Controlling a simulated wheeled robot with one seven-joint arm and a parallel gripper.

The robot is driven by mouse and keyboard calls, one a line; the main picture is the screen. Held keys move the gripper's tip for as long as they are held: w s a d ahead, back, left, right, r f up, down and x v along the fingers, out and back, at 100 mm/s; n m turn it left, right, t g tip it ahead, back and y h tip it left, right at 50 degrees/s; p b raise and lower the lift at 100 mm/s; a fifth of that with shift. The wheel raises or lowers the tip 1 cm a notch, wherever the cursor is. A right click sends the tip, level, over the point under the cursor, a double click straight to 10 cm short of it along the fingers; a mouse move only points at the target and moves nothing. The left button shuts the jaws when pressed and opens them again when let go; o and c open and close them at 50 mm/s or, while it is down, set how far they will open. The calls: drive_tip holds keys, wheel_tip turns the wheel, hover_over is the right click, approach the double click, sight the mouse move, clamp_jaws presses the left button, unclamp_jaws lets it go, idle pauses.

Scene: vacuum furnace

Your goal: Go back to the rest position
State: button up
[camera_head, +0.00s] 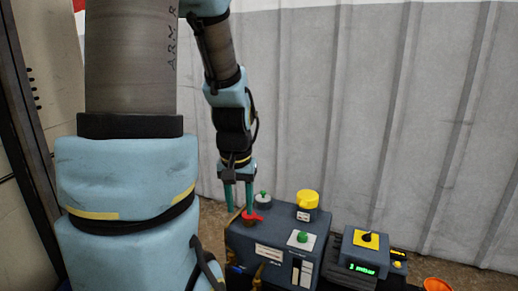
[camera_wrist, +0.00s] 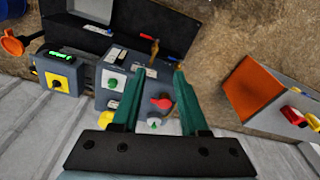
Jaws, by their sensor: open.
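My gripper (camera_head: 238,195) points down over the left part of the grey control box (camera_head: 260,240). Its two green fingers are apart with nothing held between them. In the wrist view my gripper (camera_wrist: 158,78) also shows open. A red handle (camera_head: 252,216) on the box lies just below and right of the fingers in the head view. In the wrist view the red handle (camera_wrist: 161,103) appears between the fingers; I cannot tell whether they touch it.
The box carries a yellow knob (camera_head: 307,199) and green knobs (camera_head: 301,237). A smaller unit with a lit display (camera_head: 363,268) stands to its right, by an orange object (camera_head: 437,285). A corrugated wall (camera_head: 400,120) stands behind. An orange-topped box (camera_wrist: 260,90) is at right in the wrist view.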

drive_tip(key=s+a+r+n+p, duration=0.1)
drive_tip(key=s+a, duration=0.1)
drive_tip(key=s, duration=0.2)
wheel_tip(320, 180, up, 20)
drive_tip(key=p, duration=2)
drive_tip(key=shift+w, duration=0.3)
drive_tip(key=shift+f, duration=0.1)
idle(3.0)
